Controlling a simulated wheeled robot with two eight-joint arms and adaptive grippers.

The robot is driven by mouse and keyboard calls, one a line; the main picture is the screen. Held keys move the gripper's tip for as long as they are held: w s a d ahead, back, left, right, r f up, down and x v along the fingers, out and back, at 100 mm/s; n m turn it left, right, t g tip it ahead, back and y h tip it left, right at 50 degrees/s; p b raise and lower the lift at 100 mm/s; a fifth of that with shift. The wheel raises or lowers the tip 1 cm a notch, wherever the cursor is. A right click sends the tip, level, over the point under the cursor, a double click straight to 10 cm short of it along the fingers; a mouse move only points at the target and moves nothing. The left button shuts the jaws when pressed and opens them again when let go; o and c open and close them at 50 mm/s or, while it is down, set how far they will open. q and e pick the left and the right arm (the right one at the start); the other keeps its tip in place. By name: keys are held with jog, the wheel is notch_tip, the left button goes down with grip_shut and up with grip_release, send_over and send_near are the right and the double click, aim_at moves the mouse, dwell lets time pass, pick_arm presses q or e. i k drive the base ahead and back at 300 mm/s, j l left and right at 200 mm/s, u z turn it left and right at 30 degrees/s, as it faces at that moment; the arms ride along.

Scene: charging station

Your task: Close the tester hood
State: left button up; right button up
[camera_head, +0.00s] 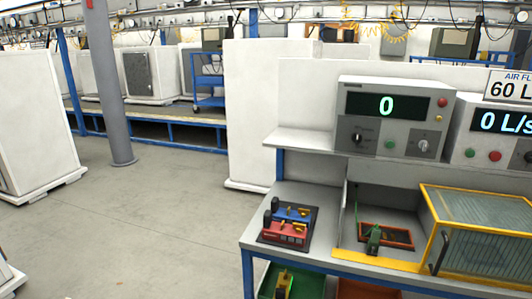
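The tester hood (481,208), a box with a yellow frame and greenish see-through panels, is at the right of the workbench and is cut off by the right picture edge. A dark handle (439,252) is on its front left. I cannot tell for sure whether the hood is raised or down. Left of it is an open bay with a yellow front strip (376,260) and a green clamp (374,240) by a small orange-edged tray. Neither of my grippers shows in this view.
The workbench (335,185) carries a grey meter reading 0 (386,106) on its shelf and a red and blue fixture (288,226) at the left. Bins (292,281) sit below. A grey column (106,85) stands on the left; open floor (150,235) lies left of the bench.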

aim_at(434, 272)
jog(key=k+z, duration=0.15)
jog(key=z, duration=1.45)
